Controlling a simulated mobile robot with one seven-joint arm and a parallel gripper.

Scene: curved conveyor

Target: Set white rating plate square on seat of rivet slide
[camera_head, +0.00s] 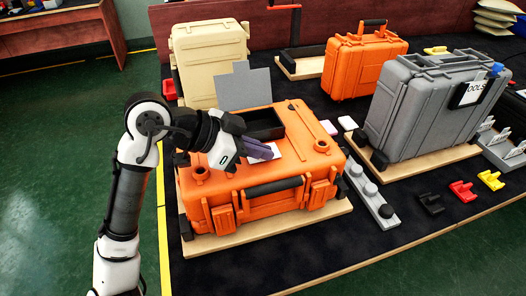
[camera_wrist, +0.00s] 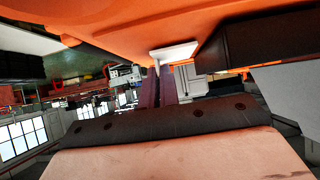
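A white plate (camera_head: 293,150) is at the top of the orange case (camera_head: 245,203), near the middle. My gripper (camera_head: 272,153) reaches in from the left, with its purple fingers low over the case at the plate's edge. In the wrist view the fingers (camera_wrist: 160,88) are close together, and the white plate (camera_wrist: 178,51) is right at their tips, near the orange surface. A narrow white part seems to run down between the tips. I cannot tell whether the fingers grip it. No part is clearly recognisable as the rivet slide's seat.
A dark open tray (camera_head: 264,124) and a grey upright panel (camera_head: 243,88) stand behind the plate. A grey knobbed bar (camera_head: 372,189) lies right of the case. A grey case (camera_head: 425,105), an orange case (camera_head: 364,62) and a beige case (camera_head: 210,62) stand around.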

